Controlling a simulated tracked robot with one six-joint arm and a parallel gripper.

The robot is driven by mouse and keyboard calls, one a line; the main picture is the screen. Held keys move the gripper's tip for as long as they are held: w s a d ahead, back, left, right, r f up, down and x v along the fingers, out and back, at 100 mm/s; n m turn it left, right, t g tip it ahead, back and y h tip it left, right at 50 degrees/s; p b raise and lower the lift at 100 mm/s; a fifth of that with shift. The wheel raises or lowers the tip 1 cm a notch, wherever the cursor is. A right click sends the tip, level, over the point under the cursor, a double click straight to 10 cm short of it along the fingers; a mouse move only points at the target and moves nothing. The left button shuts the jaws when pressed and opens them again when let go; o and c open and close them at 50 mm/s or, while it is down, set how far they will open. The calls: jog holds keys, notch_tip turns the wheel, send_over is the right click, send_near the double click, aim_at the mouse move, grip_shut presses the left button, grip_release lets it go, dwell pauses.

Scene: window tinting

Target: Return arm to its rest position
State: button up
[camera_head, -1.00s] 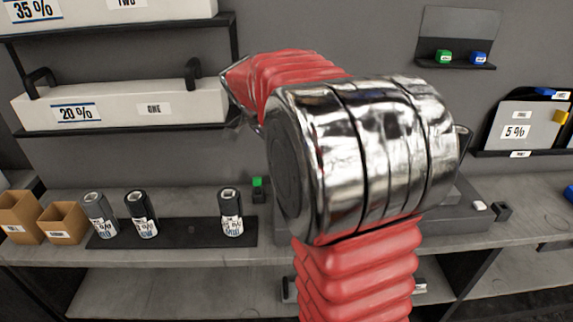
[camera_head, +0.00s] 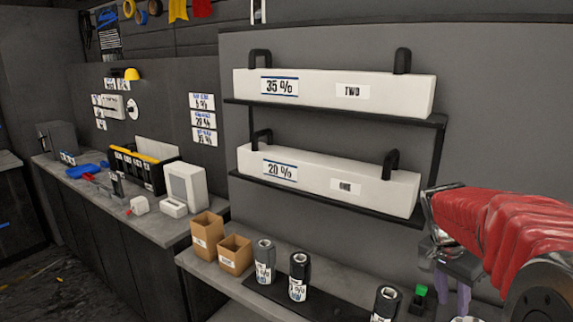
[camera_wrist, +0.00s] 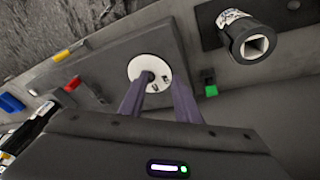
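My gripper (camera_wrist: 160,85) shows in the wrist view as two purple fingers with a clear gap between them and nothing held. In the head view my gripper (camera_head: 452,296) hangs at the lower right, pointing down, below my red arm. It is right of the dark film rolls. Under the fingers in the wrist view is a white round disc (camera_wrist: 149,67) with a dark hole, on a flat grey plate (camera_wrist: 100,62). The fingertips overlap the disc's lower edge in the picture; I cannot tell the height between them.
Wall shelves hold long white boxes marked 35 % (camera_head: 330,91) and 20 % (camera_head: 325,176). Dark rolls (camera_head: 299,277) stand on a black strip beside cardboard boxes (camera_head: 206,233). A green block (camera_wrist: 209,82) is close to the gripper. A side bench (camera_head: 150,218) stands at left.

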jog(key=s+a+r+n+t+y, duration=0.1)
jog(key=s+a+n+t, duration=0.1)
jog(key=s+a+n, duration=0.4)
jog(key=s+a+r+n+t+y, duration=0.1)
jog(key=s+a+n+t+y, duration=0.1)
jog(key=s+a+n, duration=0.4)
jog(key=s+a+t, duration=0.1)
jog(key=s+a, duration=0.4)
jog(key=a, duration=0.5)
jog(key=shift+r+n+t, duration=0.25)
jog(key=shift+n+t, duration=0.05)
jog(key=shift+n, duration=0.1)
